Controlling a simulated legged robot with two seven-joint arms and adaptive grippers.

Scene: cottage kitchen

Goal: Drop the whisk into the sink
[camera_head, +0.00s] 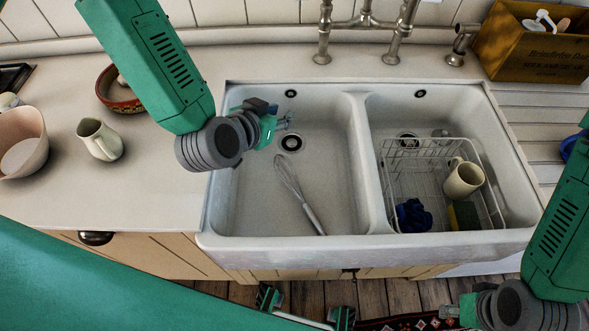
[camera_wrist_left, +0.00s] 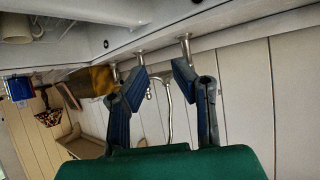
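The whisk (camera_head: 297,192) lies on the floor of the left basin of the white double sink (camera_head: 230,240). Its wire head points up the picture and its handle reaches toward the front wall. My left gripper (camera_head: 284,120) is over the upper left part of that basin, apart from the whisk. In the left wrist view its two fingers (camera_wrist_left: 160,78) stand apart with nothing between them. My right gripper (camera_head: 449,313) is at the lower right, in front of the sink; its fingers are too small to judge.
The right basin holds a wire rack (camera_head: 404,152) with a cream mug (camera_head: 463,179), a blue item (camera_head: 413,214) and a sponge (camera_head: 463,216). The tap (camera_head: 365,22) stands behind. A jug (camera_head: 100,140) and bowls are on the left counter; a wooden box (camera_head: 535,48) is at the back right.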

